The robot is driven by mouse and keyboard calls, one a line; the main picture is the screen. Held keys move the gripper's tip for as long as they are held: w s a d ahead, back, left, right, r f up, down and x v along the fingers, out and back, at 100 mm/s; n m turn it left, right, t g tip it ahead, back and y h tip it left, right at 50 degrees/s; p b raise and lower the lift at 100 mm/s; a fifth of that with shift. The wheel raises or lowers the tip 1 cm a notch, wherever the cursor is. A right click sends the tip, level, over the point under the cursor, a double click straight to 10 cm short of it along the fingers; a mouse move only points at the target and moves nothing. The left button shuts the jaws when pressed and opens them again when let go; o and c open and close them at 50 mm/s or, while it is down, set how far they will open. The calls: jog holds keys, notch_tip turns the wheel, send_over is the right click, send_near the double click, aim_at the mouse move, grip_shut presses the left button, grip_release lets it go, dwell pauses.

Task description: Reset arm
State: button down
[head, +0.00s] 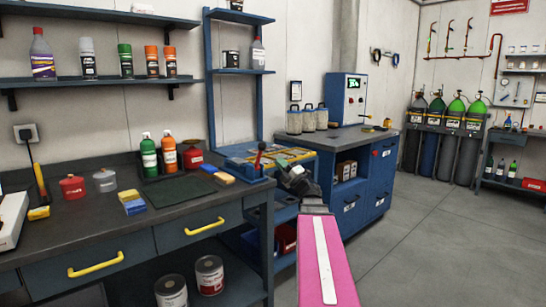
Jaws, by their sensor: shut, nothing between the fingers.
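My gripper (293,172) is at the far end of my pink arm, near the middle of the head view. It is dark and small here, and its fingers look shut with nothing held. It appears in front of the gap between the left workbench (95,230) and the blue cabinet (365,185). It overlaps the tray of yellow-edged items (265,155) behind it in the picture. I cannot tell the exact distance between them. The arm link hides part of the floor and the cabinet's lower left.
The left bench holds a green bottle (149,157), an orange bottle (169,155), a red can (72,187), a dark mat (182,192) and sponges (132,203). Shelves with spray cans hang above. Gas cylinders (455,140) stand at the back right. The floor (440,245) at right is clear.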

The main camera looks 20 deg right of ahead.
jog(key=shift+v, duration=1.75)
jog(key=w+f+m+h, duration=0.6)
jog(key=f+m+h, duration=0.4)
jog(key=m+h, duration=0.45)
jog(key=s+a+f+m+g+h, duration=0.1)
jog(key=a+f+m+g, duration=0.25)
jog(key=f, duration=0.35)
jog(key=s+a+f+m+g+h, duration=0.1)
jog(key=a+f+m+g, duration=0.15)
jog(key=f+g, duration=0.35)
jog(key=s+a+f+m+g+y, duration=0.4)
jog(key=s+a+f+g, duration=0.8)
jog(key=s+a+f, duration=0.4)
jog(key=shift+s+f+m, duration=0.35)
jog(key=shift+s+f, duration=0.4)
jog(key=shift+s, duration=0.5)
